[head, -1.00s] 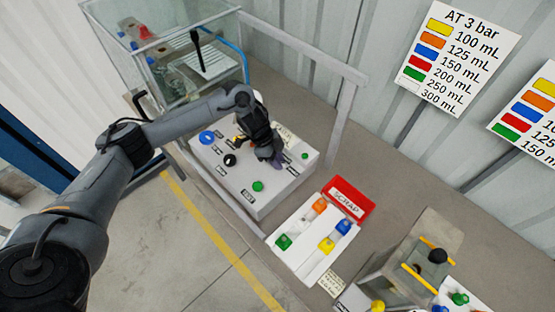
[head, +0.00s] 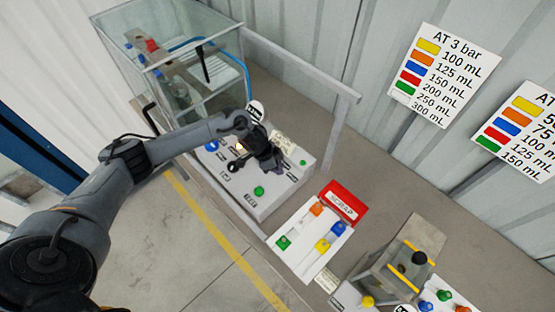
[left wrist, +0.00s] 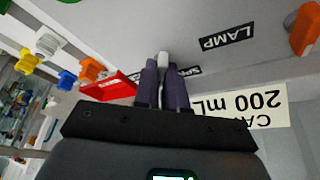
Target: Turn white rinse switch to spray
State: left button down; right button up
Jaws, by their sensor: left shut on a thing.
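The white rinse switch (left wrist: 163,62) shows in the left wrist view as a small white lever between the purple fingertips. My left gripper (left wrist: 161,80) is shut on it. In the head view my left gripper (head: 270,163) is down at the top of the white control box (head: 262,202), and it hides the switch there. A black label partly hidden behind the right fingertip reads "SP..." in the left wrist view; the rest is covered. Which way the switch points is hard to tell. My right gripper is not in view.
The box also carries a blue knob (head: 212,145), a black knob (head: 232,167) and green buttons (head: 259,191). A glass tank (head: 175,60) stands behind left. A red scrap tray (head: 343,200) and coloured parts lie to the right. A grey rail (head: 335,130) runs behind.

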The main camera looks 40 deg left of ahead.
pick_arm(q)
jog(key=n+p, duration=0.1)
jog(key=p, duration=0.1)
jog(key=n+y+p, duration=0.1)
jog(key=n+p, duration=0.1)
jog(key=p, duration=0.1)
jog(key=n+y+p, duration=0.1)
jog(key=n+p, duration=0.1)
jog(key=p, duration=0.1)
jog(key=shift+s+d+r+t, duration=0.15)
jog(key=shift+s+t, duration=0.1)
jog(key=shift+t, duration=0.15)
jog(key=shift+f+n+y+p, duration=0.2)
jog(key=shift+n+y+p, duration=0.2)
jog(key=shift+n+p, duration=0.8)
jog(key=shift+f+n, duration=0.1)
jog(key=shift+n, duration=0.2)
jog(key=c, duration=1.2)
grip_release()
jog(key=shift+w, duration=0.1)
